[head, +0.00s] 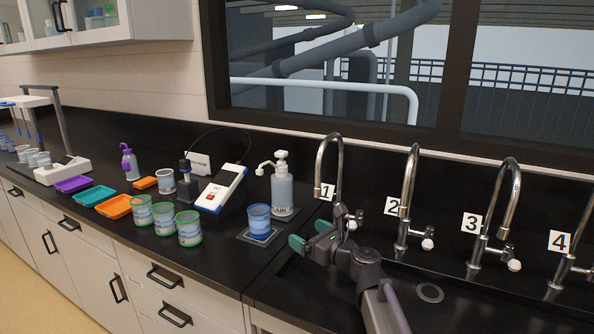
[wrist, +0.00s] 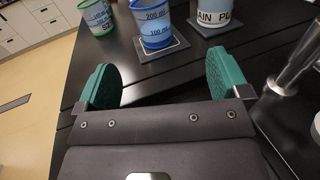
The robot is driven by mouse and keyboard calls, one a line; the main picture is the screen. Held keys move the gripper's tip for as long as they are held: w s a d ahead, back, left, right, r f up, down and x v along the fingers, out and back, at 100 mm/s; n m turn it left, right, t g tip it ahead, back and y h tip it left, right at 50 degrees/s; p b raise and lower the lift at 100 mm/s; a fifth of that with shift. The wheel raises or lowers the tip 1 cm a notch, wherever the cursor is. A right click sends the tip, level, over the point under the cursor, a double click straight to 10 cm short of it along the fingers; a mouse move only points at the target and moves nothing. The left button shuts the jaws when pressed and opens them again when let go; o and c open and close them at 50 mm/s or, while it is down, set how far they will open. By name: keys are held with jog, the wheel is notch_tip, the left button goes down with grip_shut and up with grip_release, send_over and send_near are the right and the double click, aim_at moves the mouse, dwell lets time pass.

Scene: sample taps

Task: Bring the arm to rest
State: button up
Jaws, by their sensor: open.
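My gripper (head: 310,238) is open and empty, with green finger pads apart, over the left edge of the sink area in front of tap 1. In the wrist view its two green fingers (wrist: 160,82) stand wide apart with nothing between them. A blue beaker (head: 259,221) stands upright on a small grey mat (head: 245,236) to the left of the gripper, apart from it. The blue beaker also shows ahead of the fingers in the wrist view (wrist: 153,22).
Several numbered taps, including tap 1 (head: 330,150) and tap 2 (head: 410,180), rise behind the sink. A pump bottle (head: 282,190) stands behind the blue beaker. Green-rimmed beakers (head: 189,231), a handheld meter (head: 220,188) and an orange tray (head: 114,207) stand further left.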

jog(key=s+d+r+n+g+h+p, duration=0.1)
jog(key=s+r+n+g+h+p, duration=0.2)
jog(key=s+n+p, duration=0.45)
jog(key=s+d+r+n+g+h+p, duration=0.15)
jog(key=s+r+n+g+p, duration=0.3)
jog(key=n+p, duration=0.55)
jog(key=s+d+r+n+g+h+p, duration=0.4)
jog(key=s+d+n+g+h+p, duration=0.1)
jog(key=s+d+n+h+p, duration=0.3)
jog(key=s+d+n+p, duration=0.1)
jog(key=s+d+p, duration=0.1)
jog(key=s, duration=0.1)
jog(key=shift+d+n+p, duration=0.3)
jog(key=shift+d+n, duration=0.05)
jog(key=shift+d, duration=0.05)
